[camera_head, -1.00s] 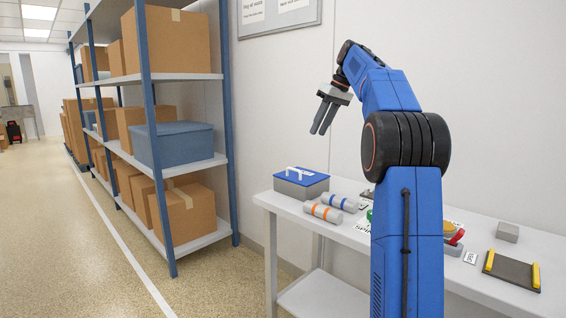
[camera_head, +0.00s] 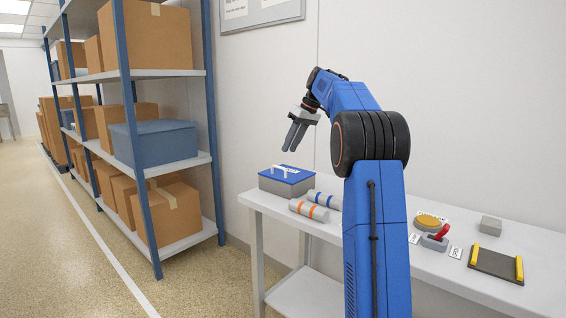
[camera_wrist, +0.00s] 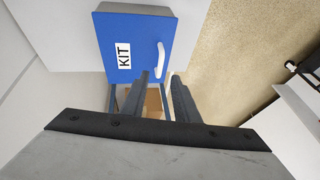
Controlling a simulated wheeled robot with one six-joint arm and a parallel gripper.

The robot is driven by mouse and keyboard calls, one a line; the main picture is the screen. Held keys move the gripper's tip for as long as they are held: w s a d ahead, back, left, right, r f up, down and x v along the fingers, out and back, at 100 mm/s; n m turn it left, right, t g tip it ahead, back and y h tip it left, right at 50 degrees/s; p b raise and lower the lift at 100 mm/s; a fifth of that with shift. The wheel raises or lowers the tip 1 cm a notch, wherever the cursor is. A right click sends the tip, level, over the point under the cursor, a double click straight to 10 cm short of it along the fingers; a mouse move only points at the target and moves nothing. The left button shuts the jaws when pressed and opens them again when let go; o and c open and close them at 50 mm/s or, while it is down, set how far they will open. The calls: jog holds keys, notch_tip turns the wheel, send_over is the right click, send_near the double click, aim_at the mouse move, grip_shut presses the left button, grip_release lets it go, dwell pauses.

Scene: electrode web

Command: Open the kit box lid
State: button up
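The kit box (camera_head: 287,187) is a grey box with a blue lid (camera_head: 288,174). It stands at the left end of the white table, and the lid lies flat and closed on it. A white handle (camera_head: 279,170) stands up from the lid. In the wrist view the blue lid (camera_wrist: 185,42) shows a KIT label and the white handle (camera_wrist: 160,60). My gripper (camera_head: 291,150) hangs above the box, fingers pointing down, apart from the handle. In the wrist view its two fingers (camera_wrist: 159,77) are spread with an empty gap between them.
Two banded cylinders (camera_head: 316,205) lie just right of the box on the table (camera_head: 410,285). Farther right are a yellow button (camera_head: 430,222), a red-handled lever (camera_head: 438,236), a grey block (camera_head: 490,226) and a dark tray with yellow rails (camera_head: 496,265). A shelf rack with cartons stands left.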

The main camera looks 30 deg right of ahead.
send_over(283, 176)
jog(key=f, duration=0.7)
jog(key=shift+s+a, duration=0.15)
jog(key=shift+s, duration=0.05)
jog(key=shift+r, duration=0.1)
grip_shut()
